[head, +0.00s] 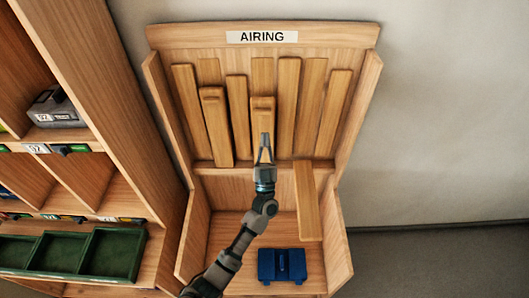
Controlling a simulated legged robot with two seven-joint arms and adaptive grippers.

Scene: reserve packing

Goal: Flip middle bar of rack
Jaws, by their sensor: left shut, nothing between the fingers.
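The wooden rack (157,100), labelled AIRING, stands against the wall in the head view. It has a row of several upright wooden bars. The middle bar (262,104) is upright, and its top end seems to stand forward of its neighbours. My left gripper (265,141) points up in front of this bar's lower part and hides it. Its fingers are shut and empty; whether they touch the bar I cannot tell. Another bar (214,125) to the left also seems to stand forward. A bar (306,200) at right hangs down below the row. My right gripper is not in view.
A blue object (282,265) lies in the rack's bottom compartment. At left is a wooden shelf unit (95,60) with a grey case (56,108) and a green divided tray (85,252). The floor at right is clear.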

